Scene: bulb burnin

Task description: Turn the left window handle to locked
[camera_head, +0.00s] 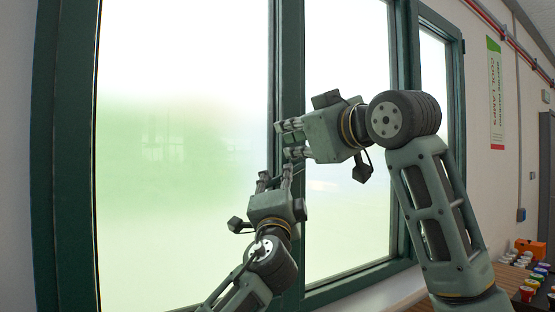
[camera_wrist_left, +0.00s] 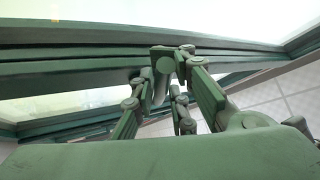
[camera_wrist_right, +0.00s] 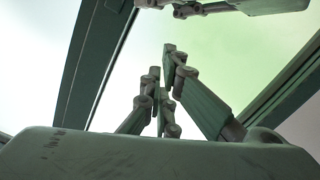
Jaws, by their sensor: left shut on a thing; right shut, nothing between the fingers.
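The window stands before me in a dark green frame (camera_head: 290,50), with a large left pane (camera_head: 180,150) and a narrower pane to its right. My left gripper (camera_head: 275,176) is at the upright between these panes. My right gripper (camera_head: 284,140) is just above the left one, shut and empty. Its closed fingers (camera_wrist_right: 162,85) show against the pane in the right wrist view.
The two grippers are close together at the upright. A wooden surface (camera_head: 515,277) at lower right holds several small coloured items and an orange object (camera_head: 530,248). A green and white sign (camera_head: 495,92) hangs on the right wall.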

